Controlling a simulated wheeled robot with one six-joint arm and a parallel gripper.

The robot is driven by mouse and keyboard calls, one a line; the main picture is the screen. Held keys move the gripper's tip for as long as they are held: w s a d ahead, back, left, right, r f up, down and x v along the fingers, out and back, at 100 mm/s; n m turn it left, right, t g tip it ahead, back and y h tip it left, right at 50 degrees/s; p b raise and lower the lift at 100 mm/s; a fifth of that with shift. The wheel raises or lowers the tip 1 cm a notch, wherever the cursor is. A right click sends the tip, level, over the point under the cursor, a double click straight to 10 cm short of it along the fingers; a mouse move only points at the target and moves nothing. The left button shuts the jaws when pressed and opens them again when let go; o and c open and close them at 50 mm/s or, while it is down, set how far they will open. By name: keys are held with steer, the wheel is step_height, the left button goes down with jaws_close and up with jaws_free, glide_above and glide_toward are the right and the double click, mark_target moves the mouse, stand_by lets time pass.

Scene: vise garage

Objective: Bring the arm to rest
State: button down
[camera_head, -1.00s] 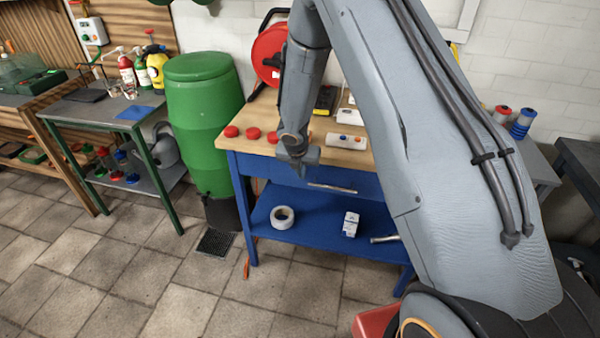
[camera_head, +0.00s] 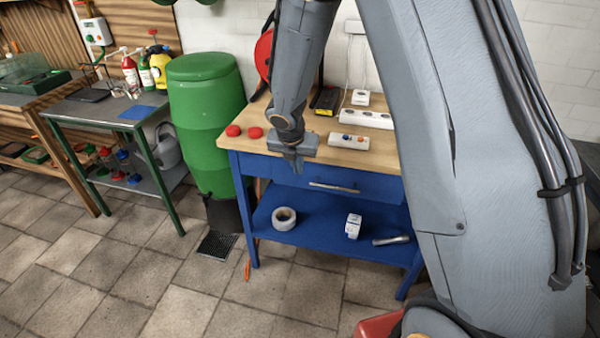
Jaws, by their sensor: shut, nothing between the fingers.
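My gripper (camera_head: 294,164) hangs from my grey arm, pointing down, in front of the blue workbench (camera_head: 232,176) with the wooden top. It shows at the bench's front edge, small and partly seen from behind; it is shut and holds nothing. The wrist hides part of the bench top. My large grey arm links fill the right side of the view.
The lower shelf holds a tape roll (camera_head: 284,218) and a small white box (camera_head: 353,226). A green barrel (camera_head: 205,120) stands left.

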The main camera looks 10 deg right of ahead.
steer(key=s+d+r+m+g, duration=0.1)
steer(key=s+r+m, duration=0.2)
steer(key=s+m, duration=0.5)
steer(key=s+d+r+m+g+y, duration=0.1)
steer(key=s+r+m, duration=0.2)
steer(key=s+m, duration=0.6)
steer(key=s+d+r+m+y, duration=0.1)
steer(key=s+d+r+m, duration=0.1)
steer(key=s+m, duration=0.6)
steer(key=r+m, duration=0.1)
steer(key=m, duration=0.4)
steer(key=shift+s+r+m+g, duration=0.3)
steer(key=shift+s+r+g, duration=0.05)
steer(key=shift+r+g, duration=0.05)
steer(key=shift+d, duration=0.1)
